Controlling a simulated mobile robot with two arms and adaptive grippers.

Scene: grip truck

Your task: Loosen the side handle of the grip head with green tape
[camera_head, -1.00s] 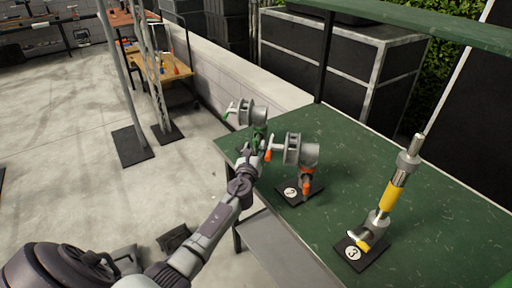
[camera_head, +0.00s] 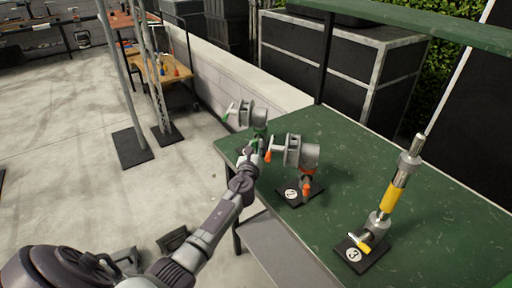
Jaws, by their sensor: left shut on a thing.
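The grip head with green tape (camera_head: 247,114) stands at the far left corner of the green table (camera_head: 335,150). My right gripper is not in view.
A grip head with orange tape (camera_head: 295,152) stands on base 2 close to the right of my left gripper. A yellow-taped grip head (camera_head: 378,225) stands on base 3 farther right. Black cases (camera_head: 340,62) stand behind the table.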

